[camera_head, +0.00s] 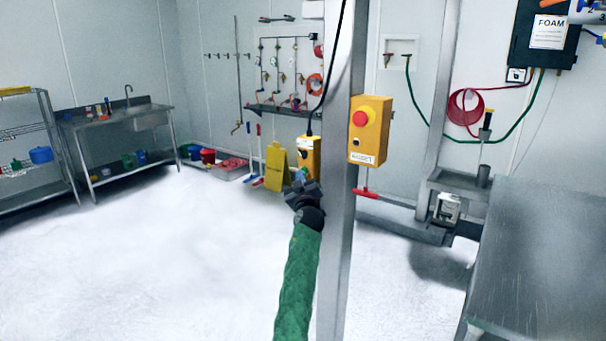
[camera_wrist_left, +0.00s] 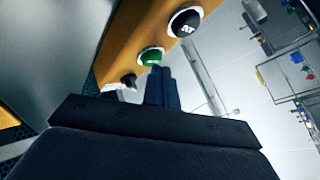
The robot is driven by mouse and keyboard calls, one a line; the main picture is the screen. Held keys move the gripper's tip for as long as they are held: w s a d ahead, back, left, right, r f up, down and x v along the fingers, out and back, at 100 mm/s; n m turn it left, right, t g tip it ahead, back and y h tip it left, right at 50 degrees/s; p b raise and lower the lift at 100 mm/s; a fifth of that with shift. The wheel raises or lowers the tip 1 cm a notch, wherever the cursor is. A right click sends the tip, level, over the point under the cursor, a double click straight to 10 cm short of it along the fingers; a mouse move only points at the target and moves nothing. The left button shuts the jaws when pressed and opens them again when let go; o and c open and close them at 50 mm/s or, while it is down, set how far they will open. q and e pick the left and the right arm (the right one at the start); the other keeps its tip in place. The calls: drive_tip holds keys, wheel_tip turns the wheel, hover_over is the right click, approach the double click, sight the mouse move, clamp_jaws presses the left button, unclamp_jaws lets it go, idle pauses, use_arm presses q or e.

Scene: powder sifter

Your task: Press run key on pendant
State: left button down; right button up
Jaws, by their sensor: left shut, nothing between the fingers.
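The yellow pendant (camera_head: 307,152) hangs on a black cable just left of the steel post. In the left wrist view its yellow face (camera_wrist_left: 133,42) shows a green key (camera_wrist_left: 151,57) and a black key with a white mark (camera_wrist_left: 185,22). My left gripper (camera_head: 300,184) is at the pendant's lower end in the head view. In the left wrist view its shut, empty fingertips (camera_wrist_left: 161,72) sit right beside the green key. I cannot tell whether they touch it. My right gripper is not in view.
A steel post (camera_head: 340,225) stands just right of my left gripper. It carries a yellow box with a red stop button (camera_head: 361,118). A steel table (camera_head: 550,260) is at the right. The floor to the left is open.

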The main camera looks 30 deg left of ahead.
use_arm(q)
drive_tip(key=shift+w+b, duration=0.3)
drive_tip(key=shift+b, duration=0.1)
idle(0.4)
drive_tip(key=shift+s, duration=0.85)
drive_tip(key=shift+s+a+p, duration=0.15)
drive_tip(key=shift+s+p, duration=0.25)
drive_tip(key=shift+s, duration=0.85)
drive_tip(key=shift+s+a+p, duration=0.1)
drive_tip(key=shift+s+p, duration=0.25)
drive_tip(key=shift+s, duration=0.9)
